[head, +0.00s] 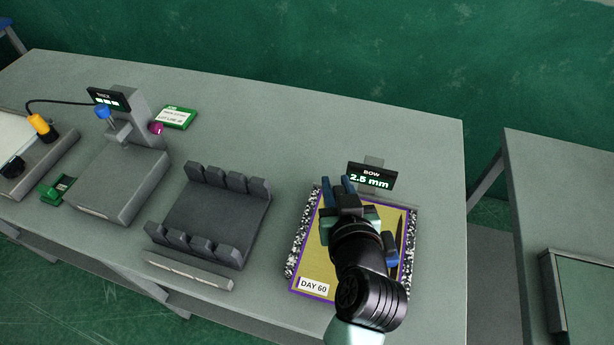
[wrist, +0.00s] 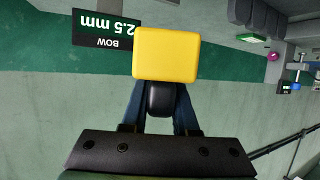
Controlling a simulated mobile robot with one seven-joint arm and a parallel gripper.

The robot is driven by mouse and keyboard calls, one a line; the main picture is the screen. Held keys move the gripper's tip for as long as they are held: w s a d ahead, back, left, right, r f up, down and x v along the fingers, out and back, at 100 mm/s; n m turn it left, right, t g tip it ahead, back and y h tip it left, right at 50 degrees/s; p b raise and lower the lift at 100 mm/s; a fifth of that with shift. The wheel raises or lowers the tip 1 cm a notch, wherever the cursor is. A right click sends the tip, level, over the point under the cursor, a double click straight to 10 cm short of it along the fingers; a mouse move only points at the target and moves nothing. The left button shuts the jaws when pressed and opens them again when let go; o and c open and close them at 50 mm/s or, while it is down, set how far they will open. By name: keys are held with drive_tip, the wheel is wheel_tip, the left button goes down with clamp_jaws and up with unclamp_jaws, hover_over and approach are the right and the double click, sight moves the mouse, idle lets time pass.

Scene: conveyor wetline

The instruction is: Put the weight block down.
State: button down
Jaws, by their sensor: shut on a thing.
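In the wrist view the weight block (wrist: 165,54) is a yellow block with rounded corners. A black grip piece (wrist: 160,98) sits against it between the blue fingers. My gripper (wrist: 160,105) is shut on this black piece. In the head view my gripper (head: 340,190) is over the yellow, purple-edged board (head: 312,270) marked DAY 60. My arm covers much of the board, and I cannot make out the yellow block there. I cannot tell whether the block touches anything below it.
The BOW display (head: 371,176) reads 2.5 mm behind the board. A dark slotted rack (head: 212,215) stands left of it, with a pale bar (head: 188,271) in front. A grey gauge stand (head: 122,180) and green-edged card (head: 176,117) are farther left. Bare table lies at back centre.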

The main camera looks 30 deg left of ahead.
drive_tip(key=shift+s+a+f, duration=0.45)
drive_tip(key=shift+a, duration=0.2)
wheel_tip(320, 180, down, 4)
drive_tip(key=shift+w+d+f, duration=0.1)
drive_tip(key=shift+w, duration=0.05)
drive_tip(key=shift+f, duration=2.2)
drive_tip(key=shift+f, duration=0.1)
drive_tip(key=shift+f+b, duration=0.15)
drive_tip(key=shift+b, duration=0.2)
drive_tip(key=c, duration=0.7)
unclamp_jaws()
